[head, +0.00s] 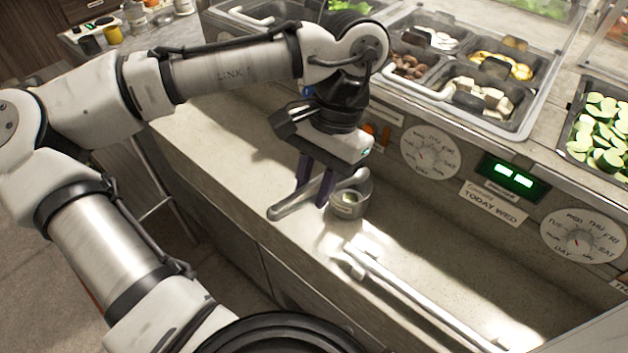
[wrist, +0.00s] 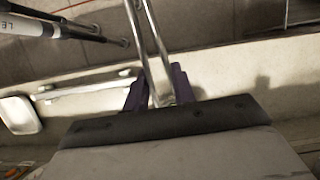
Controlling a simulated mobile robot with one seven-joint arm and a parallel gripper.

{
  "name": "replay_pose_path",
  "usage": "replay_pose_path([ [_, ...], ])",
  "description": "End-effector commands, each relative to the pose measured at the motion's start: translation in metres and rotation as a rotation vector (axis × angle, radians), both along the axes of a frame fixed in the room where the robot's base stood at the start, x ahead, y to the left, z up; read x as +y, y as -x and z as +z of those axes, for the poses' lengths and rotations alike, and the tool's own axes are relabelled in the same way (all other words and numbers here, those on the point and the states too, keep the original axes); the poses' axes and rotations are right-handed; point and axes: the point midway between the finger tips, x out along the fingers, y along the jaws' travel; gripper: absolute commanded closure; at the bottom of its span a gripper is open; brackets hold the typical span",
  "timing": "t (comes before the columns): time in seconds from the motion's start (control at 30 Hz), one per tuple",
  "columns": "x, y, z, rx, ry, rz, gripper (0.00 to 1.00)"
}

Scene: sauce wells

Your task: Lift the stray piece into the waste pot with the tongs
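My gripper (head: 317,192) is low over the counter ledge, pointing down. In the wrist view the tongs (wrist: 150,45) run up the picture from between the fingers (wrist: 160,95), with two slim arms a little apart. I cannot single out the stray piece.
Behind are food wells (head: 533,103) under a clear guard, and a tray of green slices (head: 601,130). Dials (head: 430,152) and a lit green display (head: 513,176) line the front panel.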

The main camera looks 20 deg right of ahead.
Motion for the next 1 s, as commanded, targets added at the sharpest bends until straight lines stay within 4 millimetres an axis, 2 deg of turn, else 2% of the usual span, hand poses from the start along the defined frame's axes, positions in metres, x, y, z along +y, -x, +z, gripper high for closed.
replay_pose_path([
  [0.27, 0.000, 0.000, 0.005, 0.000, 0.000, 0.000, 0.78],
  [1.0, 0.000, 0.000, 0.072, 0.000, 0.002, -0.001, 0.78],
])
